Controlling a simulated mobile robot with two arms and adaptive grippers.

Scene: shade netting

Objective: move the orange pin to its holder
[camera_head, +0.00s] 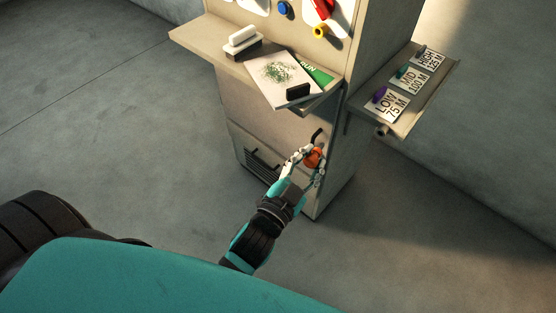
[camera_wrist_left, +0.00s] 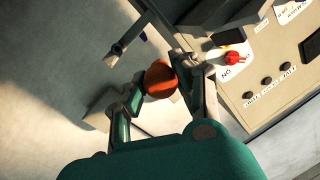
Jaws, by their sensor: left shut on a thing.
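The orange pin (camera_head: 314,157) is between the fingers of my left gripper (camera_head: 309,162), which is shut on it in front of the cabinet's lower right corner. In the left wrist view the pin shows as a round orange head (camera_wrist_left: 160,79) between the fingertips of the left gripper (camera_wrist_left: 158,84); the rest of it is hidden. A side shelf (camera_head: 412,118) at the right carries cards marked LOW, MID and HIGH, with small coloured pieces by them. I cannot tell which spot is the orange pin's holder. My right gripper is not in view.
The cabinet's front ledge (camera_head: 203,43) juts out above my left gripper. It bears a white-topped block (camera_head: 242,37), a printed sheet (camera_head: 275,75) and a black block (camera_head: 298,91). A dark handle (camera_head: 262,163) is left of the gripper. The floor around is clear.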

